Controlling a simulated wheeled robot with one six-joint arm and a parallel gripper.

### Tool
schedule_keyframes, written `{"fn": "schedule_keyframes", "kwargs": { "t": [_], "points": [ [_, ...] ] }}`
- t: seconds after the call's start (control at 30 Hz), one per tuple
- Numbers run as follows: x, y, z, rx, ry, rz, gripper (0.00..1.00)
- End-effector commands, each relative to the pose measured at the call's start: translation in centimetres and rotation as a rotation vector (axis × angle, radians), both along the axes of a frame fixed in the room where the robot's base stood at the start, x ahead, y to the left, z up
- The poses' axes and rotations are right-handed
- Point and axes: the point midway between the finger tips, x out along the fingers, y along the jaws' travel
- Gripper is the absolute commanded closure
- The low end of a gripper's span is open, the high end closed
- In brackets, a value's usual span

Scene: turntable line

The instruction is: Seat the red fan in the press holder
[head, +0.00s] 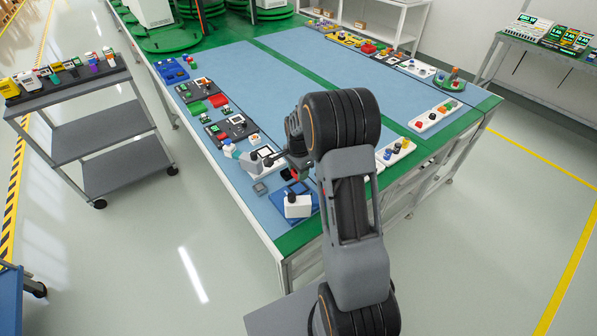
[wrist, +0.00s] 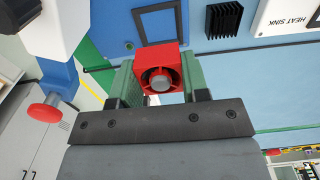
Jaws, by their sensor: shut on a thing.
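The red fan (wrist: 161,66), a square housing with a round grey hub, is gripped between the green-padded fingers of my gripper (wrist: 158,78) in the wrist view. Its hub side faces the camera. In the head view my gripper (head: 291,166) is over the near end of the table, beside the press, and the fan is too small to make out clearly. The press shows a white block (head: 297,206) on a blue base (head: 312,192). In the wrist view the press's blue part (wrist: 60,76) and red knob (wrist: 45,109) are left of the fan. I cannot clearly identify its holder.
A dark square outline (wrist: 136,30) lies on the blue surface beyond the fan. A black finned heat sink (wrist: 224,19) and a white "HEAT SINK" plate (wrist: 287,19) are to the right. Trays of parts line the table (head: 245,75), whose middle is clear. A grey cart (head: 75,85) stands left.

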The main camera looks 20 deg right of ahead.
Motion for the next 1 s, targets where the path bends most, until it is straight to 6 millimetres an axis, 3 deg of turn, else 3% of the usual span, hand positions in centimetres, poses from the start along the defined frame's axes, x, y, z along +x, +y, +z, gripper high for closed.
{"fn": "schedule_keyframes", "kwargs": {
  "t": [0.7, 1.0],
  "points": [
    [0.0, 0.1, -4.6, 0.0, 0.001, 0.003, 0.81],
    [0.0, 0.1, -4.8, 0.0, 0.0, 0.003, 0.81]
  ]
}}
